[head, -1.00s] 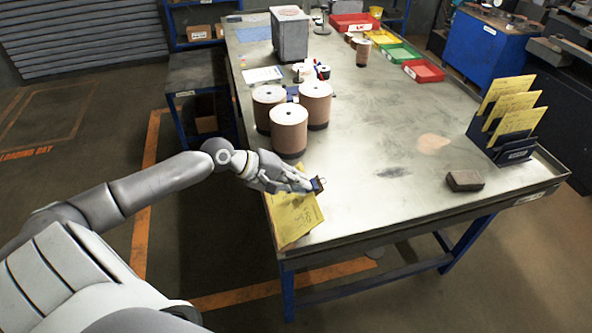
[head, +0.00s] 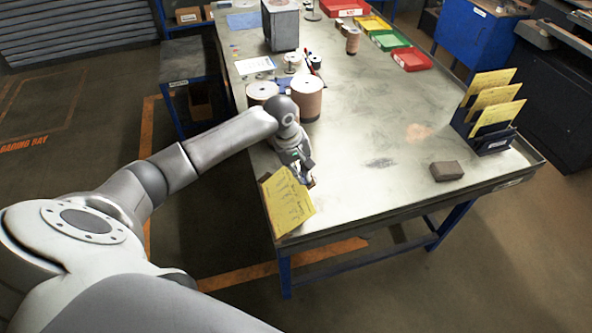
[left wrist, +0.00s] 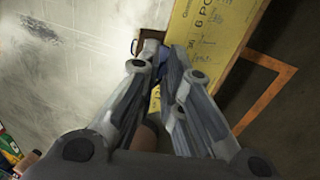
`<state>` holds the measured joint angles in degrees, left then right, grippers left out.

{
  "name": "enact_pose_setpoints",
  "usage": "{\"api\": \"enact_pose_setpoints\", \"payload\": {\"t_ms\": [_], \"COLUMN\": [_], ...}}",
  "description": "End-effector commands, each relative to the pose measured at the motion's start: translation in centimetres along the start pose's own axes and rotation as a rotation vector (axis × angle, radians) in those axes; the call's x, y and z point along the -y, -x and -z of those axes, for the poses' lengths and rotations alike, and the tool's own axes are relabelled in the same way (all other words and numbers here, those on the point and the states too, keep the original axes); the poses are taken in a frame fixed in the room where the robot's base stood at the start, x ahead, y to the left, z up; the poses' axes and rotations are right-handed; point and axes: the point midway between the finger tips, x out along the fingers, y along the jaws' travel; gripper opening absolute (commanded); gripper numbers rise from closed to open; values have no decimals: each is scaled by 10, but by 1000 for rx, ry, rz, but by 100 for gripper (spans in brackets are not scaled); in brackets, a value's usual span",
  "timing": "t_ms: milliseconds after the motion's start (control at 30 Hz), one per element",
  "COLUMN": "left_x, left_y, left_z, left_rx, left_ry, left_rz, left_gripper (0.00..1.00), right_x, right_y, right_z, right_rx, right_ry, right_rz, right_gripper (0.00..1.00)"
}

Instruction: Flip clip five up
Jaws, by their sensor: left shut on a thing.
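My left gripper (head: 308,181) is at the near left corner of the metal table, just above and beside a yellow card (head: 287,201) with handwriting. It is shut on a small blue clip, mostly hidden by the fingers. In the left wrist view the fingers (left wrist: 165,52) close around the blue clip (left wrist: 180,58), with the yellow card (left wrist: 222,32) close beside it on the right. I cannot tell whether the clip grips the card, or which face of the clip is up. My right gripper is out of view.
A dark block (head: 446,171) lies at the right, near a rack (head: 484,139) of yellow cards. The middle of the table (head: 370,125) is clear. Coloured trays sit at the back.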

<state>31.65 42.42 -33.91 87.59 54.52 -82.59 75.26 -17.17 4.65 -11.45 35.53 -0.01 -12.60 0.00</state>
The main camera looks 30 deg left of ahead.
Motion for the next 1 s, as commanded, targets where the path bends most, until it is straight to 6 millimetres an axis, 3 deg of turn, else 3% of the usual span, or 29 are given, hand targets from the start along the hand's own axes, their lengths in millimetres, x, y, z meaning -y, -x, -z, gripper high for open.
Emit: {"api": "enact_pose_setpoints", "payload": {"t_ms": [100, 500, 1000], "left_x": [-13, -25, -31], "left_y": [2, -2, -7], "left_z": [-1, -3, -4], "left_rx": [-6, -21, -28], "left_ry": [0, -1, -2], "left_rz": [101, 394, 553], "left_gripper": [0, 0, 0], "right_x": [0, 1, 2], "right_y": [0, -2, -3], "right_z": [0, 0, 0], "right_rx": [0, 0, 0], "right_ry": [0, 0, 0], "right_rz": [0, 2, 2], "right_gripper": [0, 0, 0]}}
